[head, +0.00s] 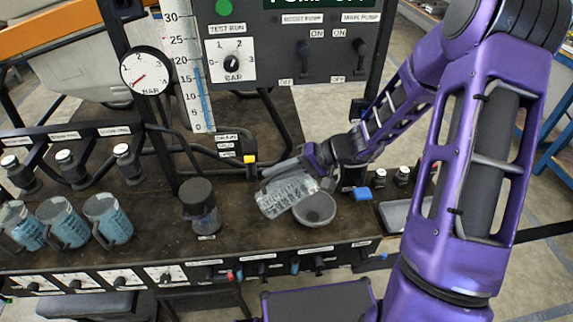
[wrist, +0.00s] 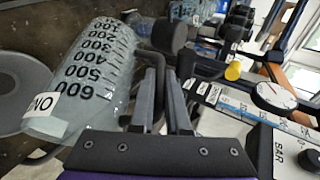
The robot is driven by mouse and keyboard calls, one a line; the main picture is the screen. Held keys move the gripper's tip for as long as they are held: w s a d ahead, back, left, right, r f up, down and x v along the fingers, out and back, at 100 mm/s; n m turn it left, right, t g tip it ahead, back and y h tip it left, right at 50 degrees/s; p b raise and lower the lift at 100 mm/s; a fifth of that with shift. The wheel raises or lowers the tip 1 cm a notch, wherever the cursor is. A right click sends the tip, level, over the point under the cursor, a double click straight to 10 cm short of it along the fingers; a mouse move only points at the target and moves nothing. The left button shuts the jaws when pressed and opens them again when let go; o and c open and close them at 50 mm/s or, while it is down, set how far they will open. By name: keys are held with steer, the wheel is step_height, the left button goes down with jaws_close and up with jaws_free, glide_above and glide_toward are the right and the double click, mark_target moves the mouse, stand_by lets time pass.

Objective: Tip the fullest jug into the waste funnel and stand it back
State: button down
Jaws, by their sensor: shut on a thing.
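My gripper (head: 280,168) is shut on the handle of a clear measuring jug (head: 284,194). The jug lies tilted nearly on its side above the grey waste funnel (head: 318,209), with one end over the bowl. In the wrist view the jug (wrist: 92,75) shows black graduation numbers and a white label, and I see no blue liquid in it. The fingers (wrist: 165,75) close around its dark handle. The funnel's grey rim (wrist: 20,85) shows at the left there. Three other jugs (head: 20,226), (head: 63,222), (head: 108,220) stand upright at the bench's left with blue liquid.
A dark-capped container (head: 200,207) stands between the jugs and the funnel. Behind are a gauge (head: 146,70), a graduated column (head: 187,70) and a switch panel (head: 320,45). A shallow tray (head: 397,215) and small capped bottles (head: 402,175) are at right.

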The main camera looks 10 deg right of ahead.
mark_target(268, 179)
steer(key=shift+s+a+f+h+b, duration=0.1)
steer(key=shift+a+f+h+b, duration=0.1)
steer(key=shift+a+h+b, duration=0.4)
steer(key=shift+s+a+f+n+h+b, duration=0.15)
steer(key=shift+n+h+b, duration=0.15)
steer(key=shift+h, duration=0.2)
steer(key=shift+w+a+f+n+h+b, duration=0.1)
steer(key=shift+n+h+b, duration=0.1)
steer(key=shift+h+b, duration=0.25)
steer(key=shift+s+a+t+h, duration=0.15)
steer(key=shift+a+t+h, duration=0.25)
steer(key=shift+h, duration=0.55)
steer(key=shift+f+n+h, duration=0.3)
steer(key=shift+h, duration=0.3)
steer(key=shift+d+f+h, duration=0.1)
steer(key=shift+f+h, duration=0.2)
steer(key=shift+f, duration=0.1)
steer(key=h+p, duration=0.1)
steer(key=f+h+p, duration=0.1)
steer(key=p, duration=0.1)
steer(key=shift+d+f+n+t, duration=0.3)
steer(key=shift+n, duration=0.1)
steer(key=shift+w+d+f+t+h+p, duration=0.1)
steer(key=shift+d+f+t+h+p, duration=0.1)
steer(key=shift+f+h+p, duration=0.55)
steer(key=shift+w+d+f+t+h+p, duration=0.15)
steer(key=shift+f+h+p, duration=0.3)
steer(key=shift+p, duration=0.6)
